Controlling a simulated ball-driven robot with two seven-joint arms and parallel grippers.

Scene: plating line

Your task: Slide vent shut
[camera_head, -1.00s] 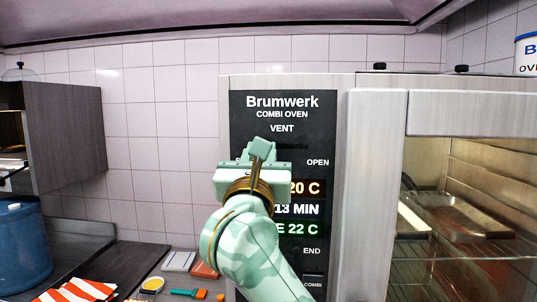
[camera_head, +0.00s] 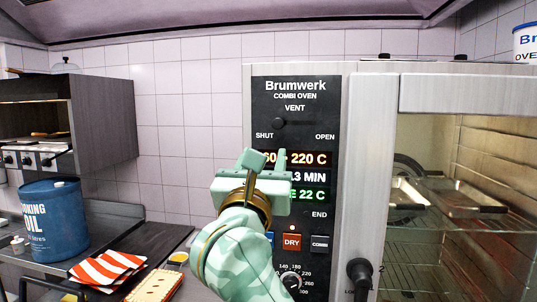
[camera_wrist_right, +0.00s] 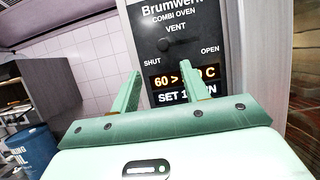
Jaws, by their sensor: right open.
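The vent slider is a dark knob (camera_head: 278,122) under the word VENT on the oven's black control panel (camera_head: 300,97). It stands at the left end of its slot, above the SHUT label and away from OPEN. The knob also shows in the right wrist view (camera_wrist_right: 163,45). My right gripper (camera_head: 256,160) is below and in front of the knob, apart from it, and covers part of the displays. In the right wrist view its two fingers (camera_wrist_right: 161,70) are spread with nothing between them. My left gripper is not in view.
The oven's glass door (camera_head: 430,220) with a dark handle (camera_head: 360,275) is to the right. A blue oil drum (camera_head: 55,220), striped cloth (camera_head: 108,268) and small dish (camera_head: 178,258) stand on the counter at left. The space before the tiled wall is free.

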